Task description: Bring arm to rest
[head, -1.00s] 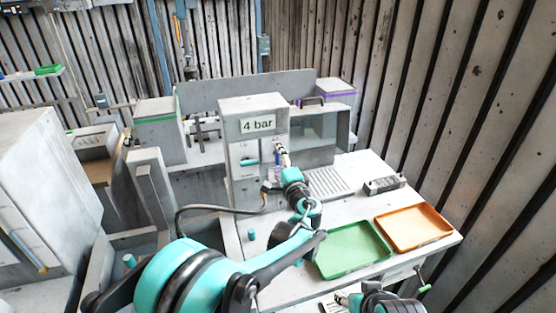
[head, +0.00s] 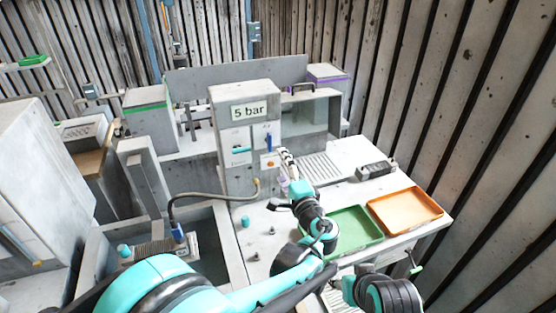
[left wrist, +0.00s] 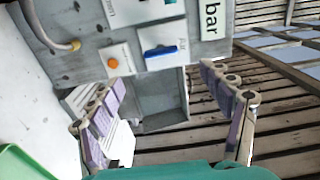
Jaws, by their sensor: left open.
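My left gripper (head: 288,165) is open and empty in front of the grey pressure unit (head: 225,160), apart from its panel. The left wrist view shows the spread fingers (left wrist: 168,114) with purple pads and nothing between them. The unit's display (head: 249,111) reads "5 bar". Below it are a blue lever (head: 268,142), which also shows in the left wrist view (left wrist: 161,51), and an orange button (left wrist: 113,63). My left arm reaches across the bench from the lower left. Part of my right arm shows at the lower right; its gripper does not show clearly.
A green tray (head: 374,238) and an orange tray (head: 437,211) lie on the right of the bench, close to my left wrist. A hose (head: 205,195) runs from the unit to a blue connector (head: 178,232) over the grey basin. A small teal cylinder (head: 245,221) stands on the bench.

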